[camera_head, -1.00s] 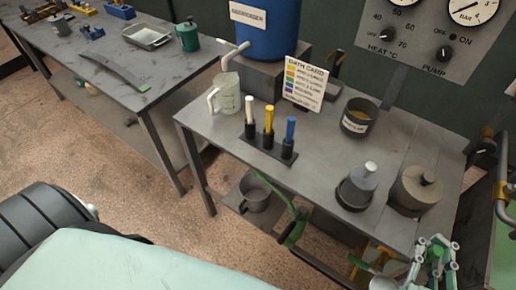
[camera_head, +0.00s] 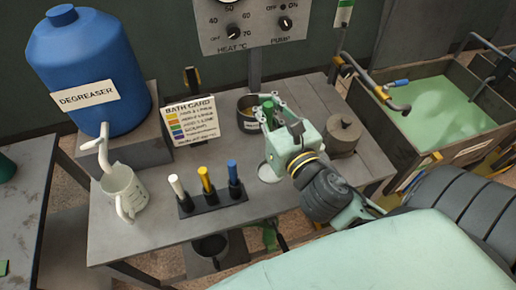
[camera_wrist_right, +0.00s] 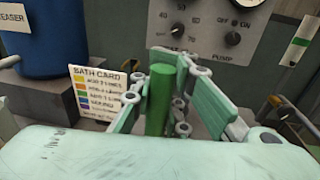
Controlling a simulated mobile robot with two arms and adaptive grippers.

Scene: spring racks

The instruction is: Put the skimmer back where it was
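My right gripper (camera_head: 270,106) is over the middle rack table and shut around an upright green handle (camera_head: 268,116), which I take to be the skimmer's. The handle also shows between the fingers in the right wrist view (camera_wrist_right: 160,100). A pale round disc (camera_head: 270,172) shows below the gripper, near the table top; it looks like the skimmer's head, but the link to the handle is hidden. The open pot (camera_head: 249,124) with a label stands just behind the gripper. My left gripper is not in view.
A lidded pot (camera_head: 343,136) stands right of my gripper. A rack of white, yellow and blue sticks (camera_head: 212,200), a bath card (camera_head: 188,122), a white jug (camera_head: 124,192) and a blue degreaser drum (camera_head: 90,70) are to the left. A green-liquid tank (camera_head: 440,118) lies right.

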